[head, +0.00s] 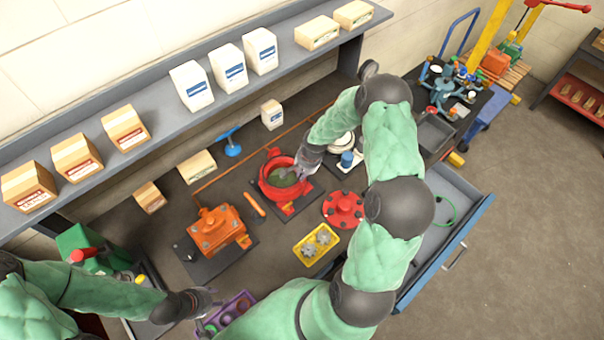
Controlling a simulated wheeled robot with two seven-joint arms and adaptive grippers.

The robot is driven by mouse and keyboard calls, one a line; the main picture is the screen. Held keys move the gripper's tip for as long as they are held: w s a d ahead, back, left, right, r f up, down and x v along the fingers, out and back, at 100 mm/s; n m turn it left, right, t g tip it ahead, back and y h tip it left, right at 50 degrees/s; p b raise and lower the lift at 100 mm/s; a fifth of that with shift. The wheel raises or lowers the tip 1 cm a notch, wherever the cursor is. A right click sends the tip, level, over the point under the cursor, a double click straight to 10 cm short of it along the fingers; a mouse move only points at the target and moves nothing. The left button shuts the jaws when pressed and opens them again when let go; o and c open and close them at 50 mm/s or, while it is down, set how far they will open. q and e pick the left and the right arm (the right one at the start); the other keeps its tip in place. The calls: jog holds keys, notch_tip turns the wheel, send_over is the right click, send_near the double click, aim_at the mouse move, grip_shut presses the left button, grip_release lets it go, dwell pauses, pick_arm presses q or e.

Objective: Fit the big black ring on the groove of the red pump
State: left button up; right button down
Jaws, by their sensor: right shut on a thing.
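The red pump (266,184) stands open on a dark plate in the middle of the bench, its round rim facing up. My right gripper (288,176) reaches down over the pump's opening from the right. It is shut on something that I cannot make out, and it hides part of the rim. The big black ring cannot be made out, nor can the groove. My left gripper (214,298) is at the lower left beside a purple tray (249,296); its fingers look apart and empty.
A red flanged cover (343,208) lies right of the pump, with a yellow tray of gears (299,254) below it. An orange motor (216,230) stands to the left. An open blue drawer (462,238) juts out at the right, under my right arm. A shelf (231,99) with boxes runs behind.

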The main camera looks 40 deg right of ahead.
pick_arm(q)
jog(key=shift+f+b, duration=0.85)
jog(key=shift+f, duration=0.05)
pick_arm(e)
jog(key=shift+x, duration=0.85)
pick_arm(q)
jog(key=shift+f, duration=0.15)
pick_arm(e)
jog(key=shift+s+r, duration=0.2)
pick_arm(q)
jog(key=shift+f+b, duration=0.35)
jog(key=shift+b, duration=0.15)
pick_arm(e)
jog(key=c, duration=0.7)
grip_release()
pick_arm(q)
jog(key=shift+r, duration=0.15)
pick_arm(e)
jog(key=shift+r, duration=0.6)
dwell(0.6)
jog(key=shift+r, duration=0.1)
